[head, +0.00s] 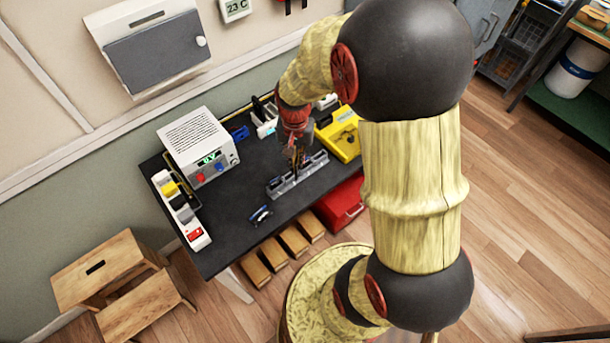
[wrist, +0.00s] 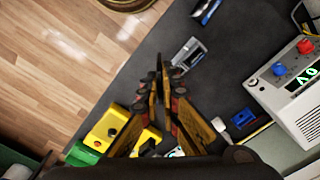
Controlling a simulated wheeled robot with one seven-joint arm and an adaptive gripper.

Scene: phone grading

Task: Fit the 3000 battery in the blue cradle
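My gripper (head: 296,168) (wrist: 161,70) points down over the dark bench, at the long grey slotted rack (head: 284,187). In the wrist view its fingertips are close together beside the near end of the rack (wrist: 187,54); whether a thin item is between them cannot be made out. The gripper hides much of the rack. A small blue item, probably the blue cradle (head: 239,133) (wrist: 243,117), lies near the power supply. A small dark, blue and white item (head: 260,215) (wrist: 206,11) lies alone on the bench. No 3000 label is readable, so I cannot single out that battery.
A white power supply (head: 199,146) (wrist: 290,95) and a power strip (head: 181,209) stand at the left of the bench. A yellow case (head: 342,135) (wrist: 107,128) is at the right. A red box (head: 341,201) is beside the bench. The front-left bench top is mostly clear.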

